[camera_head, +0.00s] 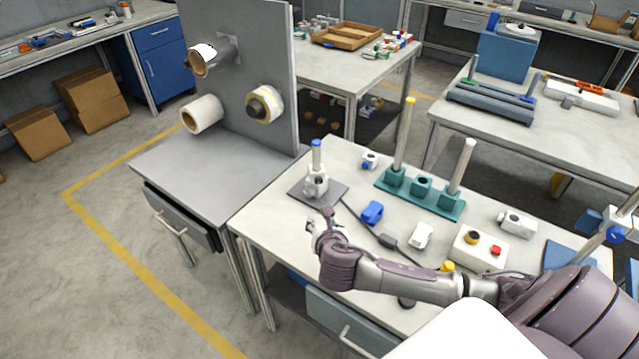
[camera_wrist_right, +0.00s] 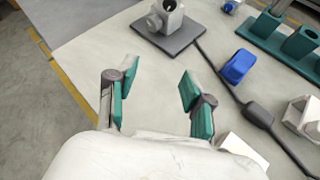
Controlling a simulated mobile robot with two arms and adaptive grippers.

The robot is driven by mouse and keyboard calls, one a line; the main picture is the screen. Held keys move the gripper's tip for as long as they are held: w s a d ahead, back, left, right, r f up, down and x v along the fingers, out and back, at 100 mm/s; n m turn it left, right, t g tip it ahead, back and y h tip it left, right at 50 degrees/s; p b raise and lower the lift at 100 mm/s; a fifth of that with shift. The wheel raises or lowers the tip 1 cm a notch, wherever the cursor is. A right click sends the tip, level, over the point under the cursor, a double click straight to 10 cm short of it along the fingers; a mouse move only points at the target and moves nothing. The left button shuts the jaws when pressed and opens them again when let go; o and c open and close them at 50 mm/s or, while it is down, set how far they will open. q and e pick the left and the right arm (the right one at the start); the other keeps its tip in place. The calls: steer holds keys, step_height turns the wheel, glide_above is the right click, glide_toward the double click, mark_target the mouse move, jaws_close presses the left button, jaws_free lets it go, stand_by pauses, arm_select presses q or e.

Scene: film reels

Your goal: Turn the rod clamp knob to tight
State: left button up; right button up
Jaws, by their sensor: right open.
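A pale grey rod clamp (camera_head: 317,184) sits on a dark square base plate (camera_head: 299,191), with a blue-topped rod (camera_head: 316,157) upright in it. A small round knob (camera_head: 309,192) is on the clamp's near side; its setting is too small to read. In the right wrist view the clamp (camera_wrist_right: 172,18) is cut by the top edge, and the knob (camera_wrist_right: 153,22) shows at its left. My right gripper (camera_head: 319,218) is just in front of the base plate. In the wrist view its teal-padded fingers (camera_wrist_right: 158,80) are apart and empty, short of the clamp. My left gripper is out of view.
A blue block (camera_head: 372,212) and a cable with a dark inline box (camera_head: 388,241) lie right of the plate. A teal rod rack (camera_head: 420,194) stands behind. A button box (camera_head: 479,247) is farther right. The table's left edge is close to the plate.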

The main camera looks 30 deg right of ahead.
step_height(320, 180, up, 2)
steer(key=w+d+r+n+t, duration=0.1)
steer(key=w+d+n, duration=0.2)
steer(key=n, duration=0.1)
steer(key=h, duration=0.1)
glide_toward(319, 182)
steer(key=x, duration=0.8)
steer(key=shift+w, duration=0.1)
jaws_close()
